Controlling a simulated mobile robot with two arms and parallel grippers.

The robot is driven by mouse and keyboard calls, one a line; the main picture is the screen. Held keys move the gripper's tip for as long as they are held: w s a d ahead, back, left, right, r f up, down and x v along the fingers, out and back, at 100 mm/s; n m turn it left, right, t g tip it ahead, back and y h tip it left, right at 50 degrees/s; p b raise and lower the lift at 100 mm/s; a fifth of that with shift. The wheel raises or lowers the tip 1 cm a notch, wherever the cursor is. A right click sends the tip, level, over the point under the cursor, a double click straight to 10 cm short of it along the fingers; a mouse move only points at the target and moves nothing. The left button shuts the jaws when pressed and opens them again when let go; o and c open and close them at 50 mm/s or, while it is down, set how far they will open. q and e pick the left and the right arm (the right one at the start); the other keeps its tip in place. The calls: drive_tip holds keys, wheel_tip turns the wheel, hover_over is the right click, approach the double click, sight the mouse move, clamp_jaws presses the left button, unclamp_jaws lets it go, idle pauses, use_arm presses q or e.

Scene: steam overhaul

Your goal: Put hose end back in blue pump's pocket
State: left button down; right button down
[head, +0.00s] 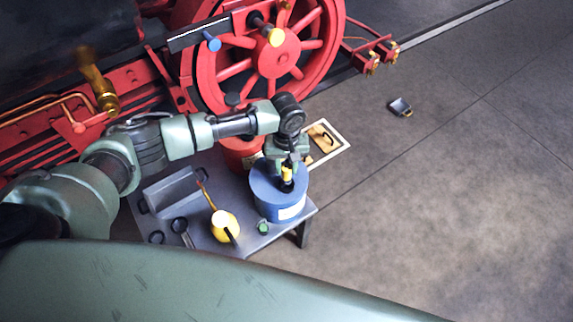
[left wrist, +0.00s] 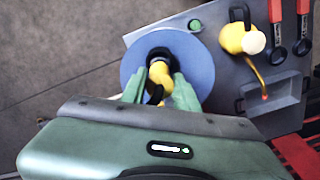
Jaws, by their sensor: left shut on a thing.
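The blue pump (head: 270,205), a blue drum with a pale label, stands upright on the grey table. My left gripper (head: 287,170) points down over its top and is shut on the yellow hose end (head: 287,176). In the left wrist view the blue pump (left wrist: 134,66) shows as a blue disc. There the yellow hose end (left wrist: 160,74) sits between the fingers of my left gripper (left wrist: 158,82), at the dark round pocket (left wrist: 158,53) on the pump's top. I cannot tell how deep it is in the pocket. My right gripper is not in view.
On the table (head: 270,240) stand a yellow oil can (head: 222,226), a small green item (head: 263,228) and a grey tray (head: 170,195). Red-handled wrenches (left wrist: 278,25) lie beside the can. A red drum (head: 238,152) stands behind the pump, near the locomotive wheel (head: 273,58). The right floor is mostly clear.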

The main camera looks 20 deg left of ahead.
use_arm(q)
drive_tip(key=shift+f+b, duration=0.5)
drive_tip(key=shift+f, duration=0.9)
drive_tip(key=shift+f, duration=0.15)
drive_tip(key=c, duration=1)
unclamp_jaws()
drive_tip(key=shift+o, duration=0.2)
